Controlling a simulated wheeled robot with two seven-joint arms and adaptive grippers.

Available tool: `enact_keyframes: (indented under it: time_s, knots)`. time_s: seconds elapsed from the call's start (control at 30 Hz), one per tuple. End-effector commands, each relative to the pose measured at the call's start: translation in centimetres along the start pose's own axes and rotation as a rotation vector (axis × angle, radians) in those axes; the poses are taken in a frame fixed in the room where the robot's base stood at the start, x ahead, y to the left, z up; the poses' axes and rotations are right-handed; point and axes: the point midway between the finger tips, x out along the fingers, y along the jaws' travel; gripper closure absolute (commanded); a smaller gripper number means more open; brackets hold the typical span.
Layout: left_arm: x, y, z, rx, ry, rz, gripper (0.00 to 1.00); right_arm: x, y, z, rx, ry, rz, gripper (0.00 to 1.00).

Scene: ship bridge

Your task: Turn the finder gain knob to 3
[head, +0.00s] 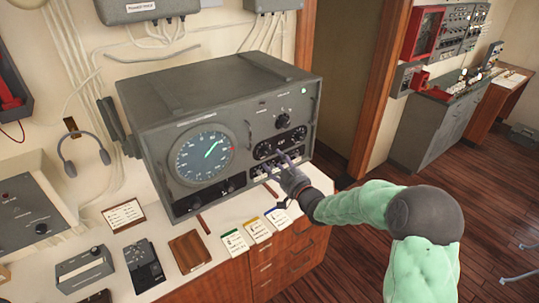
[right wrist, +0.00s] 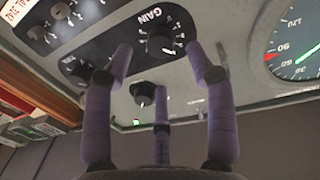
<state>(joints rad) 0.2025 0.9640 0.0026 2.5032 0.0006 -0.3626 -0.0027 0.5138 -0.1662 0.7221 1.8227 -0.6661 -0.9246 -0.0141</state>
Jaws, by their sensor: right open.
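The finder is a large grey box (head: 265,75) with a round dial (head: 203,155) on its left side. Its gain knob (head: 265,152) is black, on a black strip right of the dial. In the right wrist view the knob (right wrist: 160,41) sits beneath the word GAIN, with white marks around it; I cannot read its setting. My right gripper (head: 274,162) is open in front of the strip. In the right wrist view its purple fingers (right wrist: 160,70) spread on either side of the knob and below it; I cannot tell whether they touch it. My left gripper is out of view.
A second knob (right wrist: 145,92) and a green lamp (right wrist: 136,122) are near the fingers. A lower row of small controls (head: 262,170) lies under the strip. Coloured cards (head: 257,229) lie on the counter below. A headset (head: 82,152) hangs at left.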

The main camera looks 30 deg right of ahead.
Motion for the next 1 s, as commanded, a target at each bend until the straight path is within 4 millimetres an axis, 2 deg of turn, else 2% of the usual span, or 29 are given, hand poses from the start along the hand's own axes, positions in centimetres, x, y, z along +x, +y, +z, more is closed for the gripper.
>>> enact_keyframes:
  time_s: [0.1,0.3,0.73,0.93,1.0]
  knots:
    - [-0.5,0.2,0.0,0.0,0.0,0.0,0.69,1.9,-0.1,-0.1,0.002,0.0,-0.001,0.44]
    - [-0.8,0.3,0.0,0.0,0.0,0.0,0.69,3.9,0.0,-0.1,0.001,0.0,0.0,0.44]
    - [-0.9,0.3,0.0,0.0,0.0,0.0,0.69,4.6,0.0,-0.1,0.001,0.001,0.001,0.44]
    - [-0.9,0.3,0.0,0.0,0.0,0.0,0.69,4.6,0.0,0.0,0.001,0.0,0.001,0.99]
    - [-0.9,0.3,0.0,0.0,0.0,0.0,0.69,4.5,0.0,0.0,0.001,0.0,0.001,0.99]
